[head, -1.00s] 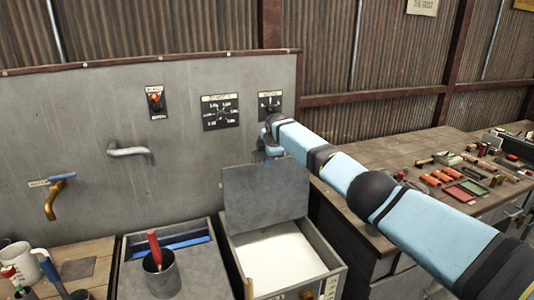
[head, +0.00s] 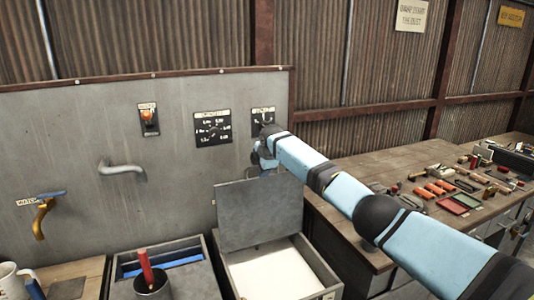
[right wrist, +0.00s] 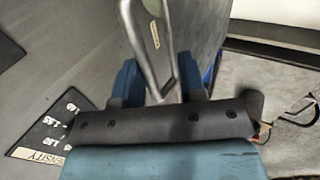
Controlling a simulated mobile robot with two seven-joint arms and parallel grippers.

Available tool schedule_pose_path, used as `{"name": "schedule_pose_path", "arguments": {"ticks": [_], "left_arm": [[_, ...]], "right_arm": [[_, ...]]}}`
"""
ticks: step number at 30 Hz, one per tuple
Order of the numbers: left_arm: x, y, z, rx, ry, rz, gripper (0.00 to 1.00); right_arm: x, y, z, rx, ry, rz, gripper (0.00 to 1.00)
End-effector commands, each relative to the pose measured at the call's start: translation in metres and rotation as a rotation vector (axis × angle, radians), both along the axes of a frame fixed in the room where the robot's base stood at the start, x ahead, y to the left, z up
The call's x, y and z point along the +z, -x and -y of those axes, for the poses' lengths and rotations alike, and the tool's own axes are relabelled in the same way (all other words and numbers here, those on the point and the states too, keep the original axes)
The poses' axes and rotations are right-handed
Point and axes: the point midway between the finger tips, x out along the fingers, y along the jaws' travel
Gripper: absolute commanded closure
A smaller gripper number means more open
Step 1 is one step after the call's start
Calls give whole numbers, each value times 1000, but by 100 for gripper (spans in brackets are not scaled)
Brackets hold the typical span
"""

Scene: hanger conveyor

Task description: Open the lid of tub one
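A grey tub (head: 335,281) stands at the bottom centre of the head view with white content inside. Its flat grey lid (head: 260,212) is raised, standing close to upright along the back edge. My right gripper (head: 265,160) is at the lid's top edge, its fingers mostly hidden in the head view. In the right wrist view the blue fingers (right wrist: 158,82) are apart, with a grey metal handle (right wrist: 153,45) between them. Whether they touch it is unclear. My left gripper is out of view.
A second box (head: 200,281) with a blue bar sits left of the tub, with a dark cup (head: 153,288) holding a red-handled tool. A grey wall panel with dials (head: 212,128) and a pipe (head: 122,169) stands behind. A workbench (head: 365,225) with tools is at right.

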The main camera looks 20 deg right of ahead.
Motion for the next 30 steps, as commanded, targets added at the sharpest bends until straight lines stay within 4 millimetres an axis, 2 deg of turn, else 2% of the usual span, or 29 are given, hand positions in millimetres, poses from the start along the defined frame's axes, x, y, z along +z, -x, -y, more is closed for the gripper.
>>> {"name": "schedule_pose_path", "arguments": {"ticks": [9,15,21,30], "left_arm": [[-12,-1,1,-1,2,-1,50],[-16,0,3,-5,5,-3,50],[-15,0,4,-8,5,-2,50],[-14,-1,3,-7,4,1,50]], "right_arm": [[57,35,0,1,1,4,62],[82,51,0,0,0,1,62],[91,56,0,0,0,-1,62],[91,56,0,-1,-1,-1,62]]}}
